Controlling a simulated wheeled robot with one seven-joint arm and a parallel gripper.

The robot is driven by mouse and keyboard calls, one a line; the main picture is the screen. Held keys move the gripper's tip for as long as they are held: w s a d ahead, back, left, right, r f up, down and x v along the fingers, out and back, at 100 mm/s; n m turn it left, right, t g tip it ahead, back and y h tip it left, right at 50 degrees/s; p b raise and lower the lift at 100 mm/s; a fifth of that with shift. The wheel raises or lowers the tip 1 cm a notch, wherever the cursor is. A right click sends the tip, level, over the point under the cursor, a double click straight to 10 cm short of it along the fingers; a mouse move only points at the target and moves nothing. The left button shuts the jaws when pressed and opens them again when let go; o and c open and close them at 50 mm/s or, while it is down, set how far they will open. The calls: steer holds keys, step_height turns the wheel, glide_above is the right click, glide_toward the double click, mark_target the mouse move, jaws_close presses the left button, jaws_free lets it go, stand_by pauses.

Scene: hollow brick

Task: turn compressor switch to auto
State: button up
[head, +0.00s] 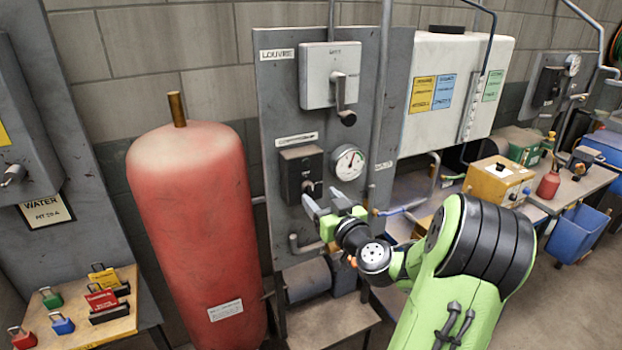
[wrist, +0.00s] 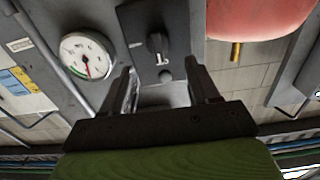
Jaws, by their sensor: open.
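The compressor switch is a black box (head: 298,166) on the grey panel, under a small label plate too small to read. Its dark rotary knob (wrist: 157,43) shows in the wrist view, beyond my fingertips and roughly between them. A small round button (wrist: 165,76) sits beside the knob. My gripper (head: 324,200) is open and empty, just in front of the lower part of the box. In the wrist view my gripper (wrist: 163,80) has one finger on each side of the button. I cannot tell whether the fingers touch the panel.
A pressure gauge (head: 348,162) is close to the right of the switch. Above is a grey louvre box (head: 322,75) with a crank handle. A red tank (head: 190,230) stands at the left. A vertical pipe (head: 382,110) runs up the panel.

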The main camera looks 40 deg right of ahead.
mark_target(312, 188)
steer(key=p+x, duration=0.1)
steer(key=x, duration=0.4)
steer(key=shift+w+p, duration=0.1)
steer(key=shift+p, duration=0.25)
steer(key=c, duration=1)
